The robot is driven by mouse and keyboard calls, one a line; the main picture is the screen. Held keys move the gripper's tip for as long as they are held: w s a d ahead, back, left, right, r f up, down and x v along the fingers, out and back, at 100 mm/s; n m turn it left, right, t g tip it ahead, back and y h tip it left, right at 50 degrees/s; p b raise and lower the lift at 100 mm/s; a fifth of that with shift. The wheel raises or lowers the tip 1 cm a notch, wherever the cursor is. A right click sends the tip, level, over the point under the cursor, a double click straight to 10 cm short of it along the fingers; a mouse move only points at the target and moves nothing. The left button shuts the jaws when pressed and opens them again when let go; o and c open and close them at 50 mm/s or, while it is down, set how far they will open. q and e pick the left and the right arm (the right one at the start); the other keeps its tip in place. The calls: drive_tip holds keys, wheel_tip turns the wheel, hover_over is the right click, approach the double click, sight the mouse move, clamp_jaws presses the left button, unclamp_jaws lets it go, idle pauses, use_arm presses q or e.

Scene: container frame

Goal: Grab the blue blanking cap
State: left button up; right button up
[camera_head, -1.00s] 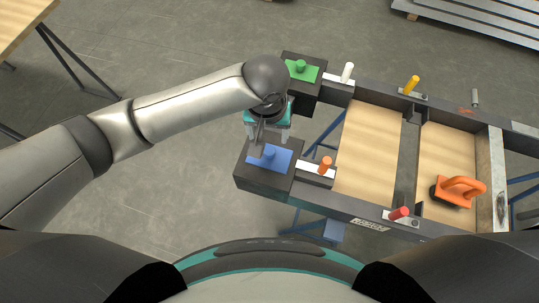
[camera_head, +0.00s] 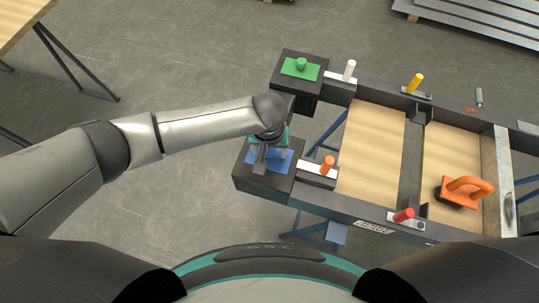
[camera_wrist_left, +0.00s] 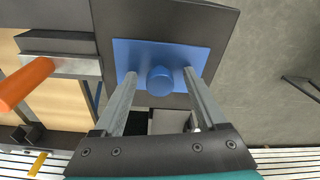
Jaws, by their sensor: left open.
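The blue blanking cap (camera_wrist_left: 160,81) is a round knob on a flat blue plate (camera_wrist_left: 205,57), which lies on a black block (camera_head: 262,180) at the near left corner of the frame. In the left wrist view the knob stands between the two fingers of my left gripper (camera_wrist_left: 160,74), with a gap on both sides. The gripper is open and holds nothing. My right gripper is not in view.
An orange peg (camera_head: 327,165) stands just right of the block. A green cap (camera_head: 300,66) sits on the far block. White (camera_head: 349,70), yellow (camera_head: 414,83) and red (camera_head: 403,215) pegs and an orange-handled tool (camera_head: 466,190) are on the frame. Floor left of the block is clear.

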use_arm(q)
clamp_jaws()
idle(0.6)
